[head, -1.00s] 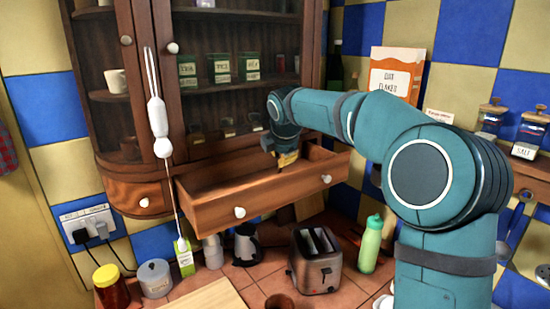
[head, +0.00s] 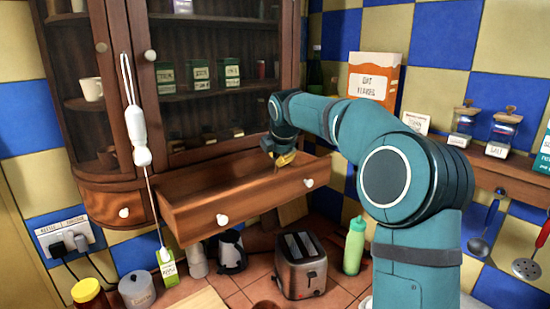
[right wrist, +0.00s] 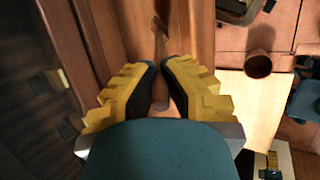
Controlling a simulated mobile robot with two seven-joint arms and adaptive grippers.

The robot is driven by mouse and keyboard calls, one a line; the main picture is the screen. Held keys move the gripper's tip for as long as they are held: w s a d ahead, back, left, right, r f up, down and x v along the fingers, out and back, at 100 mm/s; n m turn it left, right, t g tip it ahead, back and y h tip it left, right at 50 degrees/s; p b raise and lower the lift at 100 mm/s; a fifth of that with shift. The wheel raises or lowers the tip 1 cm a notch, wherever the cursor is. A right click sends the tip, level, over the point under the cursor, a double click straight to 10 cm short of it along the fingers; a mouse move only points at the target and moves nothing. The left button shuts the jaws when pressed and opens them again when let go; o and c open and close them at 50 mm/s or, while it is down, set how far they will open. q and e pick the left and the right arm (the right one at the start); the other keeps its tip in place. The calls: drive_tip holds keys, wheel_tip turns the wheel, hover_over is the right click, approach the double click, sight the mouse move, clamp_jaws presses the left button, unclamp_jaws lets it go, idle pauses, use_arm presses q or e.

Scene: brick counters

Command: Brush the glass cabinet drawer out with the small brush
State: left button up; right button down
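The cabinet's wooden drawer (head: 255,200) is pulled out below the glass doors, with two white knobs on its front. My right gripper (head: 284,159) is over the right part of the drawer, its yellow fingers pointing down. The brush points away from the camera, against the brown drawer wood. Its bristles are hard to make out, and in the head view the brush is mostly hidden. My left gripper is not in view.
A toaster (head: 302,266), a green bottle (head: 355,245) and a dark jug (head: 231,252) stand on the tiled counter below the drawer. A white hanging pull (head: 138,135) dangles before the cabinet's left door. A cereal box (head: 374,78) stands right of the cabinet.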

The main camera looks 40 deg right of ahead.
drive_tip(key=shift+r, duration=3)
drive_tip(key=shift+r, duration=1.55)
drive_tip(key=s+a+r, duration=0.1)
drive_tip(key=a+r, duration=0.2)
drive_tip(key=a, duration=0.8)
drive_tip(key=f, duration=0.5)
drive_tip(key=shift+s+a, duration=0.2)
drive_tip(key=shift+a, duration=0.1)
